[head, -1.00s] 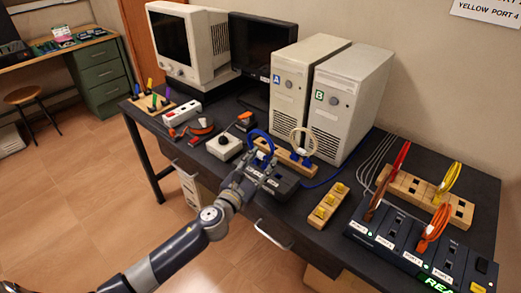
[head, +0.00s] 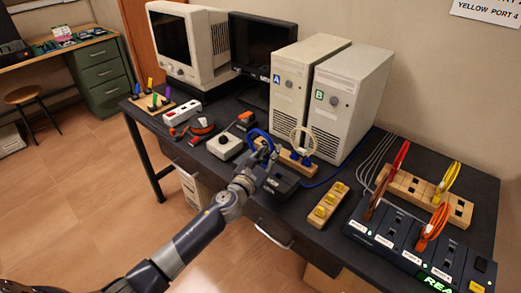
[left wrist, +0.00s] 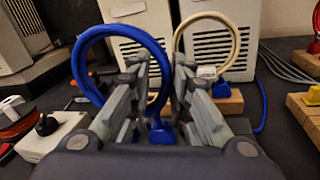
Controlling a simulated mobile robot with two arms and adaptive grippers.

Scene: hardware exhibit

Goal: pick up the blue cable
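The blue cable (head: 257,133) stands as an upright loop on a wooden block (head: 292,161) at the middle of the dark table. In the left wrist view its loop (left wrist: 84,58) rises at the left, passing partly behind my left finger. Its blue plug (left wrist: 162,133) shows low between the fingers. My left gripper (head: 264,158) is at the cable; in the left wrist view its two fingers (left wrist: 157,75) are apart, with a gap between them. I cannot tell whether either finger touches the cable. My right gripper is in neither view.
A cream cable loop (head: 303,140) stands just right on the same block. Two computer towers, A (head: 297,90) and B (head: 345,105), stand behind. A white box with a black knob (head: 224,147) is at left, a block with yellow pieces (head: 327,205) at right.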

